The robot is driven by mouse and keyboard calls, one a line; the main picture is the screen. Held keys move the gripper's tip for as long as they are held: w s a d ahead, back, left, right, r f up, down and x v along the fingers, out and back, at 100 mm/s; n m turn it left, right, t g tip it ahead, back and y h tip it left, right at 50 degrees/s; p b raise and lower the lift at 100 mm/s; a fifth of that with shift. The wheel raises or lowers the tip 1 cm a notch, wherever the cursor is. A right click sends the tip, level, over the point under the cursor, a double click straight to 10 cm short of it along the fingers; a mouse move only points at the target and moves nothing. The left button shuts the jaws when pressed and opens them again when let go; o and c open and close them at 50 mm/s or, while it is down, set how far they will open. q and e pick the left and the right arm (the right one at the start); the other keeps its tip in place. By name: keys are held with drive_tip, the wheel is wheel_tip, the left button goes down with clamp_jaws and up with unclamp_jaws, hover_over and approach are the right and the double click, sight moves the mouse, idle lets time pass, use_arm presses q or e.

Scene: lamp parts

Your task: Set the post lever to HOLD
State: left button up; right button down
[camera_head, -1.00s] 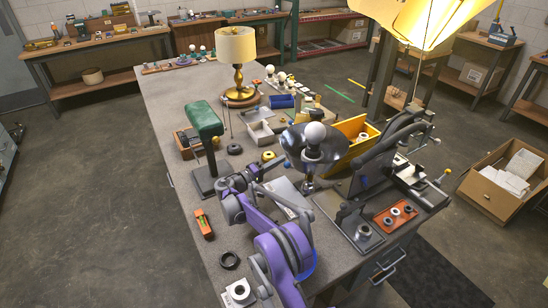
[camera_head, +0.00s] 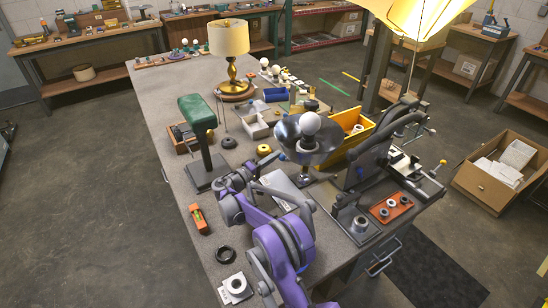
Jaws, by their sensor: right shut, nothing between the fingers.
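A metal reflector dish (camera_head: 287,132) with a white bulb (camera_head: 310,123) sits on a short post (camera_head: 305,172) in the middle of the bench. A small blue knob (camera_head: 282,156) shows just left of the post, under the dish; I cannot tell whether it is the lever's end. No HOLD mark can be read. My right gripper (camera_head: 262,164), on the purple arm, is shut and empty, left of the post and close to the blue knob. I cannot tell whether they touch. My left gripper is not in view.
A green-topped stand (camera_head: 200,112) rises left of my right arm. A yellow bin (camera_head: 352,127) and a dark press-like fixture (camera_head: 372,160) stand to the right. A lever with a yellow ball (camera_head: 443,163) is at the right edge. Bare bench (camera_head: 196,262) lies at front left.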

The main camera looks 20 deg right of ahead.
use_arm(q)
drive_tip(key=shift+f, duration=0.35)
use_arm(e)
drive_tip(key=shift+s+a+f+t, duration=0.1)
drive_tip(key=shift+s+t, duration=0.05)
drive_tip(key=shift+t, duration=0.15)
